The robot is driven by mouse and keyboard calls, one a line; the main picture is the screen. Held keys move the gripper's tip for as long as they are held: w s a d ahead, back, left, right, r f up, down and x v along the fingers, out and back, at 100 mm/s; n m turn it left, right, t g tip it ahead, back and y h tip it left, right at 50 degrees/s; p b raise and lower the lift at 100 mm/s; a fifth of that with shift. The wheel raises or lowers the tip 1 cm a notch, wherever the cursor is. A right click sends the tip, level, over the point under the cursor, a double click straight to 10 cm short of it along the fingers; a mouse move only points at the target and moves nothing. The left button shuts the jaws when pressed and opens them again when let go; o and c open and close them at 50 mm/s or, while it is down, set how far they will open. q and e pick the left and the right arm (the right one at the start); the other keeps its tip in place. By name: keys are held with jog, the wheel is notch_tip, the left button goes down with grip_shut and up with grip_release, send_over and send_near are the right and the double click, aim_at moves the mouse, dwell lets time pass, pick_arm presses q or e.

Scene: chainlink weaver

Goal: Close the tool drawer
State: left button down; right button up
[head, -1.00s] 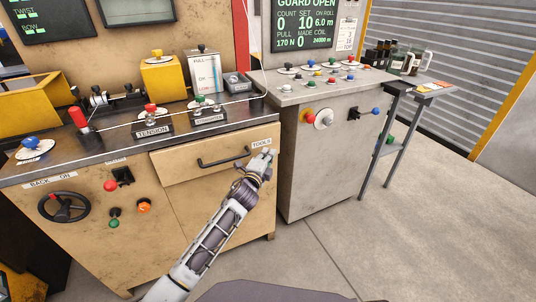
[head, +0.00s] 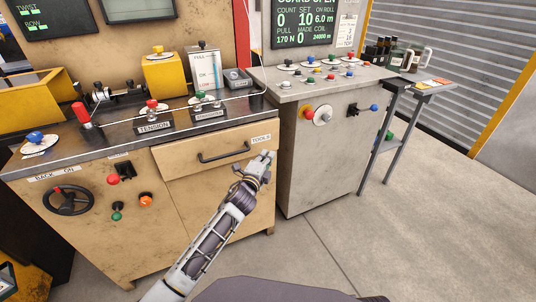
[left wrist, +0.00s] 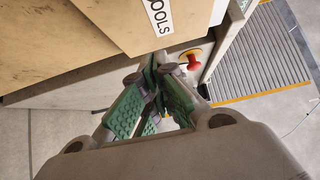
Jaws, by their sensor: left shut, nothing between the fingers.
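The tool drawer (head: 190,157) is a tan front with a dark bar handle (head: 223,152) and a TOOLS label (head: 261,138) at its right end. Its front stands out from the cabinet, so it looks partly open; how far is hard to tell. My left gripper (head: 268,157) is shut and empty, just below and in front of the drawer's right end. In the left wrist view, the green-padded fingers (left wrist: 158,88) meet beside the drawer's lower corner (left wrist: 125,30), close under the label. I cannot tell whether they touch it. My right gripper is not in view.
The tan cabinet (head: 120,235) has a handwheel (head: 68,200) and knobs left of the drawer. A grey cabinet (head: 325,165) with a red knob (head: 308,111) stands close on the right. A small side table (head: 425,95) is beyond it. The concrete floor in front is clear.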

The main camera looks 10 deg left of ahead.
pick_arm(q)
jog(key=s+a+p, duration=0.1)
jog(key=s, duration=0.6)
jog(key=shift+s+a, duration=0.2)
jog(key=shift+a, duration=0.05)
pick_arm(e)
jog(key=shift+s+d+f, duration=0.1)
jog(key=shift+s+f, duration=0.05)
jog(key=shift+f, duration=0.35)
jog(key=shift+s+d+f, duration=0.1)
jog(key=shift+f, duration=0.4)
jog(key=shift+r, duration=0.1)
pick_arm(q)
jog(key=shift+s+f, duration=0.1)
jog(key=shift+s, duration=0.05)
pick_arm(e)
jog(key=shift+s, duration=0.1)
